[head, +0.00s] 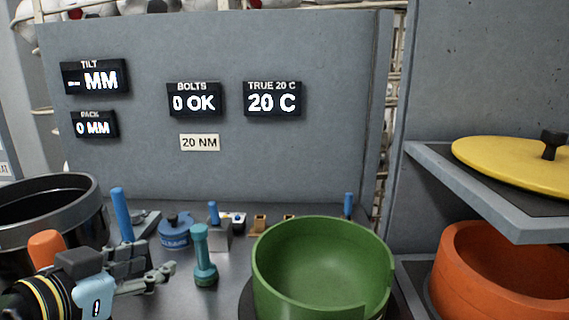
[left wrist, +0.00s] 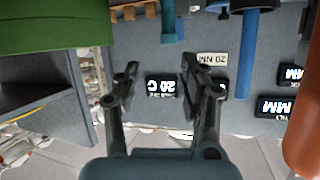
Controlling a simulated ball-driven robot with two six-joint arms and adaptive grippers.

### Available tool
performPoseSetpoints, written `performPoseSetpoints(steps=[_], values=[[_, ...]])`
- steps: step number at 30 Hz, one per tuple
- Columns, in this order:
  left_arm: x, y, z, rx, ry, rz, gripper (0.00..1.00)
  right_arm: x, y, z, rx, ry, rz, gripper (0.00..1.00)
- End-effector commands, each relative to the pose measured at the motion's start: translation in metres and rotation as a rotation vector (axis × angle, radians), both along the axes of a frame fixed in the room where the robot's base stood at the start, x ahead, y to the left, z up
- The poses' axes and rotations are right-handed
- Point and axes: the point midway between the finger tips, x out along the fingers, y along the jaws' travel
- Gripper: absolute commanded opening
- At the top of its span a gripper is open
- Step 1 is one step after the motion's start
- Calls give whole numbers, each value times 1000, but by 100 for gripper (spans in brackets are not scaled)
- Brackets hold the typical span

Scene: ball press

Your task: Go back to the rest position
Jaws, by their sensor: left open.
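My left gripper (head: 160,262) is at the lower left of the head view, above the dark bench top. In the left wrist view the left gripper (left wrist: 160,75) has its two dark fingers spread, with nothing between them. The wrist picture is upside down. My right gripper is in neither view.
A green bowl (head: 320,270) with a notched wall stands right of the gripper. A teal upright tool (head: 204,255) and a blue pot (head: 176,230) stand nearby. A black pot (head: 50,205) is at left. An orange bowl (head: 500,275) sits below a shelf holding a yellow lid (head: 520,160). A grey panel (head: 220,50) with displays closes the back.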

Motion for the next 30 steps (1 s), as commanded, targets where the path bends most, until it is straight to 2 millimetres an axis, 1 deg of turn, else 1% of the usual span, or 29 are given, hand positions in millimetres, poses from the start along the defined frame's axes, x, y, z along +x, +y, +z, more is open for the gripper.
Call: performPoseSetpoints(steps=[1, 5, 11, 14, 18, 20, 24, 29, 30], values=[[-7, 1, -6, 7, 33, -1, 42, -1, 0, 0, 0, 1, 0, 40], [-24, 3, -19, 21, 115, 4, 42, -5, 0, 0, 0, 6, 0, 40], [-57, 11, -42, 53, 267, 29, 42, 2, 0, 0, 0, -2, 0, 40], [-80, 19, -55, 73, 367, 55, 42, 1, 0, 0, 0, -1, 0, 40], [-116, 33, -70, 104, 511, 112, 42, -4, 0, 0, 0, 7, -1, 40], [-132, 39, -75, 118, 572, 143, 42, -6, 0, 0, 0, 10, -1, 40], [-171, 56, -83, 149, 707, 225, 42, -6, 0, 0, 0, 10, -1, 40], [-216, 76, -86, 185, 855, 339, 42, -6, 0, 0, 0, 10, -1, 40], [-219, 78, -96, 188, 873, 354, 42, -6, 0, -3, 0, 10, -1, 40]])
